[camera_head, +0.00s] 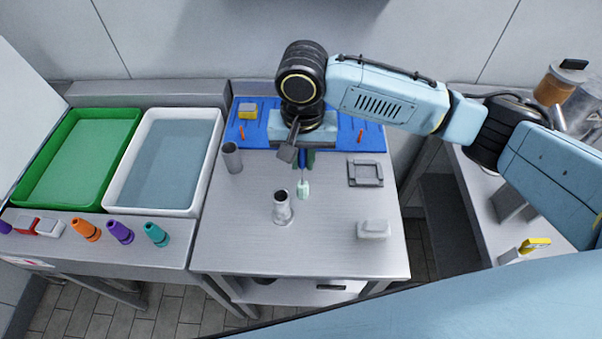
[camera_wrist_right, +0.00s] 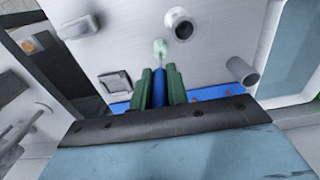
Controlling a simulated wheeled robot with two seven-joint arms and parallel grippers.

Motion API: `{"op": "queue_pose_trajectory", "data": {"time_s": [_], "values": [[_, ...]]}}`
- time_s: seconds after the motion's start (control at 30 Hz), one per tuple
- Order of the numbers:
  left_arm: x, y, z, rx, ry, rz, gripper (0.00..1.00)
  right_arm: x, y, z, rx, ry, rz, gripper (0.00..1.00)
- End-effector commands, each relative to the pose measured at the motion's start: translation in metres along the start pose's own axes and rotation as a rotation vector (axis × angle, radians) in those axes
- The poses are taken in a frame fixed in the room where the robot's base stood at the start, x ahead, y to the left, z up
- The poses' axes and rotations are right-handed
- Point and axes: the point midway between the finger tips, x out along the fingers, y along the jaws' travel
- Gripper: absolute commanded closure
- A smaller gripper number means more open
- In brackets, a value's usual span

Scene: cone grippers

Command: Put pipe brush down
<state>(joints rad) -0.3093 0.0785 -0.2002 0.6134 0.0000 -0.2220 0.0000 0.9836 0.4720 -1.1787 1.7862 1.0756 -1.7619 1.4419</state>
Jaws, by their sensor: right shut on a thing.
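My right gripper (camera_head: 306,158) hangs over the back middle of the steel table (camera_head: 240,235). In the right wrist view its green fingers (camera_wrist_right: 159,88) are shut on the pipe brush (camera_wrist_right: 159,75), which has a blue handle. The brush's pale green head (camera_head: 303,189) points toward the front of the table, and it also shows in the right wrist view. I cannot tell whether the head touches the table. A blue mat (camera_head: 374,137) lies along the table's back edge, partly hidden by my right arm. My left gripper is not in view.
A flared metal pipe piece (camera_head: 283,210) stands just in front of the brush. A grey tube (camera_head: 231,158) stands at left, a square metal frame (camera_head: 366,173) at right, and a pale block (camera_head: 373,229) at front right. The front left of the table is clear. A white basin (camera_head: 113,195) is to the left.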

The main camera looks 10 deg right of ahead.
Motion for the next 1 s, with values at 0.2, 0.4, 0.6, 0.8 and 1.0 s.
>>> {"op": "queue_pose_trajectory", "data": {"time_s": [0.2, 0.4, 0.6, 0.8, 1.0], "values": [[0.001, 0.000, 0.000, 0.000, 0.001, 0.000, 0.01, 0.019, 0.000, 0.000, 0.000, 0.000, 0.000, 1.00], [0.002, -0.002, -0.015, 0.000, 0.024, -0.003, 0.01, 0.046, 0.000, 0.000, 0.000, 0.001, 0.001, 1.00], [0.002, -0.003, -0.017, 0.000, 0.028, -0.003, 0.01, 0.051, 0.000, 0.000, -0.002, 0.002, -0.002, 1.00], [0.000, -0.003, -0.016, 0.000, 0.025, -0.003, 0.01, 0.053, 0.000, 0.000, -0.001, 0.001, -0.001, 1.00], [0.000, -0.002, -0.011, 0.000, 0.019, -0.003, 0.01, 0.053, 0.000, 0.000, -0.002, 0.002, -0.001, 0.62]]}}
